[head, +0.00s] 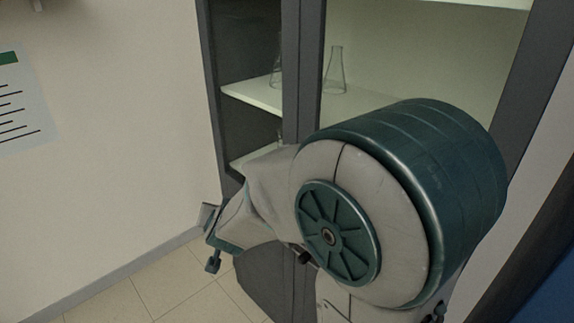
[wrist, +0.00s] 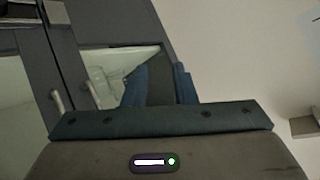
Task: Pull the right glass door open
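The cabinet's right glass door (head: 304,75) looks closed in the head view; my arm covers its lower part, and its handle is hidden there. A clear flask (head: 336,72) stands behind its glass. The left door (head: 208,60) is beside it. In the wrist view, two pale bar handles (wrist: 57,101) (wrist: 91,92) flank the dark door seam, both left of my gripper (wrist: 160,86). Its blue fingers are apart with no handle between them; the dark cabinet frame shows behind. In the head view my gripper (head: 212,240) is low, by the cabinet's left side.
A pale shelf (head: 250,96) crosses the cabinet inside, with another flask (head: 277,72) on it. A bare wall (head: 130,130) with a poster (head: 24,100) lies to the left. The tiled floor (head: 170,285) is clear at lower left.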

